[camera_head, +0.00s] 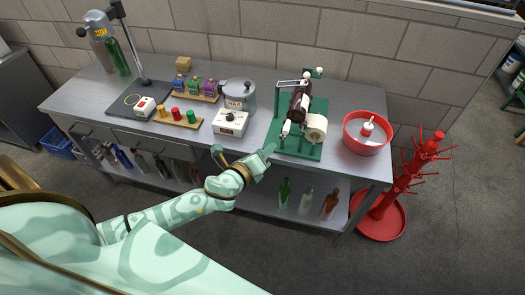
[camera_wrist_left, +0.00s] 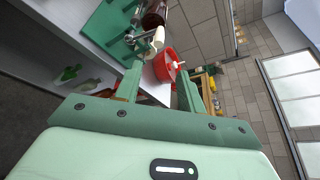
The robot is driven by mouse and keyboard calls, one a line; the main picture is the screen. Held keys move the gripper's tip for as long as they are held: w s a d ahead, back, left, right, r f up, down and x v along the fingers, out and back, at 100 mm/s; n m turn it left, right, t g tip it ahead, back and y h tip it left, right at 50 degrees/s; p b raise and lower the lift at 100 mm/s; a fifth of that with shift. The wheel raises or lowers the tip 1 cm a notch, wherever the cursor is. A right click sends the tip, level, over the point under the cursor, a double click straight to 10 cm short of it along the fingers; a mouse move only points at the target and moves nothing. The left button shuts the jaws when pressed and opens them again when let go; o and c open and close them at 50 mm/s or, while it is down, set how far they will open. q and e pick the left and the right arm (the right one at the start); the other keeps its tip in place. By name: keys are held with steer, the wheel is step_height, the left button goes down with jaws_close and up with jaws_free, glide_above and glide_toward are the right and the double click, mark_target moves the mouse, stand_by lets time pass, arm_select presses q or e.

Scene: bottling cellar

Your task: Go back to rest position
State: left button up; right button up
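My left gripper (camera_head: 264,161) shows in the head view at the end of my pale green arm, by the front edge of the steel workbench (camera_head: 350,170). It is in front of the green labelling stand (camera_head: 295,146), and I cannot tell the exact gap to the bench. In the left wrist view my left gripper (camera_wrist_left: 158,85) has its two green fingers spread apart, with nothing held between them. Beyond the fingers the bench edge and the red basin (camera_wrist_left: 166,64) show. My right gripper is in neither view.
On the bench stand a pot on a white hotplate (camera_head: 231,122), small racks of coloured items and a red basin (camera_head: 367,146). A dark bottle (camera_head: 298,103) lies on the green stand. Bottles stand on the lower shelf. A red drying tree (camera_head: 405,180) stands right of the bench.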

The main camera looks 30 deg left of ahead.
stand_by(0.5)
arm_select(q)
steer(key=s+a+f+n+g+b, duration=0.2)
steer(key=s+f+n, duration=0.25)
steer(key=f, duration=0.55)
steer(key=s+a+f+n+g+y+b, duration=0.1)
steer(key=s+a+f+n+g+b, duration=0.3)
steer(key=f, duration=0.6)
steer(key=s+a+f+n+g+p, duration=0.1)
steer(key=s+f+n, duration=0.2)
steer(key=f+n, duration=0.5)
steer(key=s+d+f+n+g+b, duration=0.3)
steer(key=s+f+b, duration=0.3)
steer(key=s+f, duration=0.7)
steer(key=s+d+f+n+g+b, duration=0.3)
steer(key=s+f+b, duration=0.3)
steer(key=s+f, duration=0.8)
steer(key=s+n+g, duration=0.1)
steer(key=s, duration=0.4)
steer(key=shift+s+f, duration=0.15)
steer(key=shift+s, duration=0.25)
